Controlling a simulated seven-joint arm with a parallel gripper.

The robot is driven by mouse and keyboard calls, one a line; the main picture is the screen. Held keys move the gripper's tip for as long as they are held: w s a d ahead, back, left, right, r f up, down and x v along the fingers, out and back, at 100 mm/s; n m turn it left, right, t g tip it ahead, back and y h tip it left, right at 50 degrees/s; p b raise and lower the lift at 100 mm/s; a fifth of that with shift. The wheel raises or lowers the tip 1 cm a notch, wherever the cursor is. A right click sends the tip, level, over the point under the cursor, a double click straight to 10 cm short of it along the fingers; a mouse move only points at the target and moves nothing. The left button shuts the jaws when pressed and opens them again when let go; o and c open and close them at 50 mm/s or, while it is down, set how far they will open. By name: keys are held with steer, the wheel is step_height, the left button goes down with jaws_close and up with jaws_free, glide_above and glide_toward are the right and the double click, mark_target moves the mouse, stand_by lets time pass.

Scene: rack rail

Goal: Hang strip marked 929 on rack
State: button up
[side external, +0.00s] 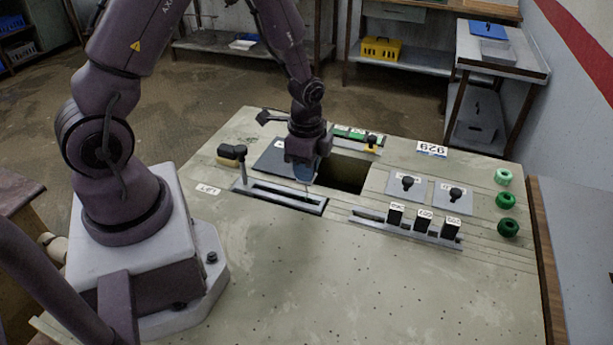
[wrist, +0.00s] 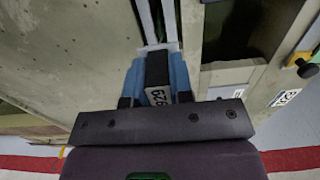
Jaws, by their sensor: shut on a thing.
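My gripper (side external: 303,174) is low over the far-middle part of the bench, above the inner end of a grey slotted rail (side external: 262,192). In the wrist view, its blue fingers are shut on a black strip (wrist: 157,68) whose white label reads 929. The strip's lower end is hidden, and I cannot tell whether it touches the rail. Right of the rail, a grey rack (side external: 375,222) holds several upright black strips (side external: 424,220) with white number labels. A white card marked 929 (side external: 432,149) lies near the far edge of the bench.
A dark rectangular opening (side external: 343,174) lies right of my gripper. A dark flat plate (side external: 275,155) is behind it and a black-handled lever (side external: 234,155) to its left. Two plates with black knobs (side external: 407,184) and green buttons (side external: 505,199) are at right. The bench front is clear.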

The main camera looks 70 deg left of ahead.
steer(key=shift+r, duration=2.45)
steer(key=shift+d, duration=0.15)
steer(key=w+d, duration=0.9)
steer(key=shift+w+d, duration=0.15)
steer(key=shift+w, duration=0.1)
